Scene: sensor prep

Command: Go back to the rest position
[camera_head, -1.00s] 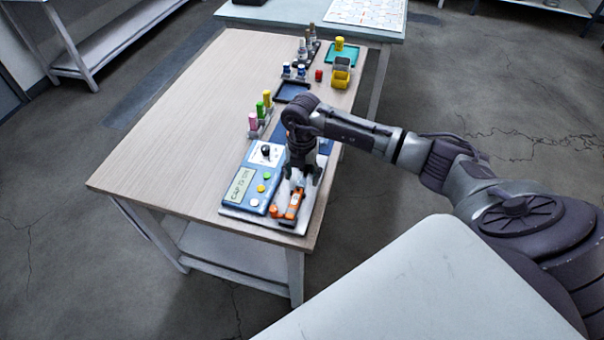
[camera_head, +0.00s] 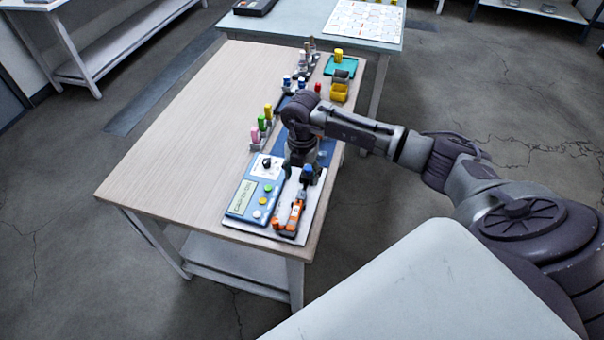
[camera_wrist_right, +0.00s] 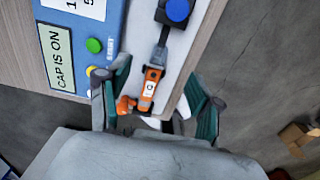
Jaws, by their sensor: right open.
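My right gripper (camera_head: 302,172) is over the near part of the wooden table, beside the blue panel (camera_head: 252,196). In the right wrist view its fingers (camera_wrist_right: 158,108) are spread wide, one on each side of the orange tool (camera_wrist_right: 149,90), with nothing gripped between them. The orange tool (camera_head: 290,214) lies on a white tray (camera_head: 313,216) to the right of the panel. A blue round knob (camera_wrist_right: 178,10) sits on a dark block beyond the tool's tip. My left gripper is not in view.
Pink, green and yellow capped vials (camera_head: 261,121) stand along the table. Farther back are a yellow bin (camera_head: 339,92), a teal tray (camera_head: 341,67) and several bottles. The table's left half (camera_head: 190,130) is clear.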

